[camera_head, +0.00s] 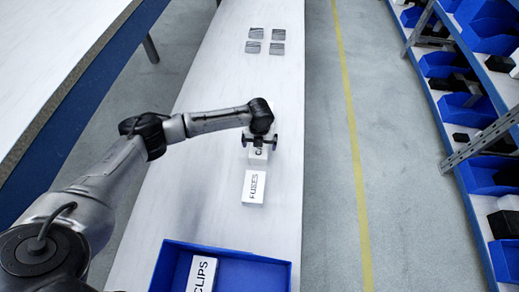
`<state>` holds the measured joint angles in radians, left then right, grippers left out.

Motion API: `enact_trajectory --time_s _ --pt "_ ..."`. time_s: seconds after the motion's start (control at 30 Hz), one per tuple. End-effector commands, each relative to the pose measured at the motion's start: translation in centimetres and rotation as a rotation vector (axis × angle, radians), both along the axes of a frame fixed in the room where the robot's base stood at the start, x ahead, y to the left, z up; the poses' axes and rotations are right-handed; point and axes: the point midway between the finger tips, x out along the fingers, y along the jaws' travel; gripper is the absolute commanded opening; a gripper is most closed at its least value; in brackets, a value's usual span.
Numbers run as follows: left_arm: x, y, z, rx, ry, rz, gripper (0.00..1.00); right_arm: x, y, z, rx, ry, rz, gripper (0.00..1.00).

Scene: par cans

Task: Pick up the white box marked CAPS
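The white box marked CAPS (258,154) is on the long white table, mostly hidden under my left gripper; only the start of its lettering shows. My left gripper (259,141) is right over the box, pointing down. Its two dark fingers stand apart, one to each side and wider than the box, so it looks open. I cannot tell how far its fingertips are above or beside the box. My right gripper is not in view.
A white box marked FUSES (253,187) lies just nearer on the table. A blue tray (262,262) at the near end holds a white box marked CLIPS (202,275). Several small grey pieces (277,48) lie at the far end. Shelving with blue bins (483,174) stands at right.

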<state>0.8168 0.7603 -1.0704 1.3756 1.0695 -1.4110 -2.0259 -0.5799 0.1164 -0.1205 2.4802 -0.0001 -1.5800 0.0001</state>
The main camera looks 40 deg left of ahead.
Motion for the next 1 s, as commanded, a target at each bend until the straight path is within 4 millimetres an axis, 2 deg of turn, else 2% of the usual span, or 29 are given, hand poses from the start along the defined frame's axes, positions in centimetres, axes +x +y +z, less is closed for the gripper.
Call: enact_trajectory --time_s 0.03,0.2,0.47,1.0 --pt "0.0 0.0 -1.1 0.0 0.001 0.0 1.0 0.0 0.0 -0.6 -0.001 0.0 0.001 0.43" --pt "0.0 0.0 -3.2 -0.001 0.001 0.0 1.0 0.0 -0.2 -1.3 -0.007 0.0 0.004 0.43" --pt "0.0 0.0 -3.4 0.0 0.0 -0.001 1.0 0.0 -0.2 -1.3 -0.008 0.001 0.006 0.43" --pt "0.0 0.0 -3.4 0.0 0.0 0.0 0.5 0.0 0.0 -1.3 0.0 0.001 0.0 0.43"
